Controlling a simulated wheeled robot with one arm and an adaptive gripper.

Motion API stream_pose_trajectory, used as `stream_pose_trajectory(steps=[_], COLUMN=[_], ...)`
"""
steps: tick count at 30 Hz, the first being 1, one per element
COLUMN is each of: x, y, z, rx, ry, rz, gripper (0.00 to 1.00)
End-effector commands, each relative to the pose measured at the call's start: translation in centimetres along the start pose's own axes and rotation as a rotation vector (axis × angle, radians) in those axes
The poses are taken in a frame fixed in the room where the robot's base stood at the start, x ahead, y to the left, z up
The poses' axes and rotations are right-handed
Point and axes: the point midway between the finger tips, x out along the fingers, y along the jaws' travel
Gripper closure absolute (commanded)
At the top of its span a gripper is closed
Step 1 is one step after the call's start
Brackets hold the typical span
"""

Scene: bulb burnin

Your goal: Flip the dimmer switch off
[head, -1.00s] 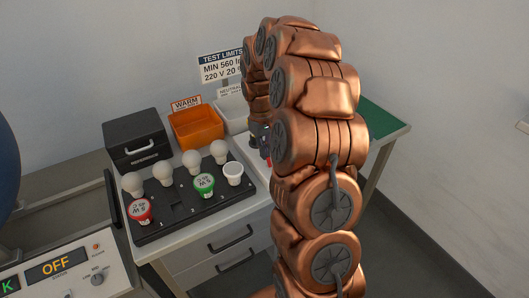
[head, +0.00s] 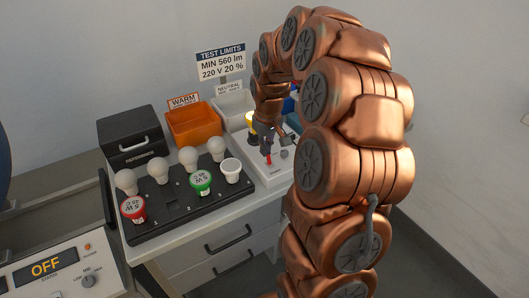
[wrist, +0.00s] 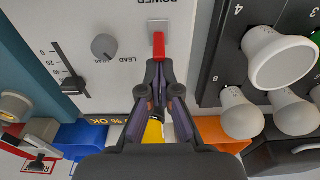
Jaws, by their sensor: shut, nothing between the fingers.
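The dimmer is a white box (head: 275,178) at the right end of the bench top. Its red switch lever (wrist: 159,46) lies below the POWER label in the wrist view, and it shows small in the head view (head: 268,158). My gripper (wrist: 159,66) is shut and empty. Its fingertips are at the free end of the red lever, and I cannot tell whether they touch it. A grey LEAD/TRAIL knob (wrist: 103,47) and a black slider (wrist: 73,86) are on the same panel, left of the lever in the wrist view.
A black bulb board (head: 185,205) with several bulbs stands left of the dimmer. An orange WARM bin (head: 193,125), a white NEUTRAL bin (head: 233,107) and a black drawer box (head: 130,137) are behind. A panel with an OFF display (head: 47,267) is at front left.

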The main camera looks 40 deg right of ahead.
Motion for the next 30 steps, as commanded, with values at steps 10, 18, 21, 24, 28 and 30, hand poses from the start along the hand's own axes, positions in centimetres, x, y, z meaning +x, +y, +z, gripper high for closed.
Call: stream_pose_trajectory(steps=[10, 18, 21, 24, 28, 30], x=[0.0, -0.1, -0.7, -0.7, -0.9, -1.0], y=[0.1, 0.0, 0.0, 0.0, 0.0, 0.0], z=[1.1, 2.0, 1.9, 1.9, 1.8, 1.8], rx=[0.003, 0.003, 0.002, 0.001, 0.001, 0.001], ry=[0.200, 0.362, 0.363, 0.362, 0.362, 0.362], rz=[0.001, 0.000, 0.000, 0.000, 0.000, 0.000], gripper=[1.00, 1.00, 1.00, 1.00, 1.00, 1.00])
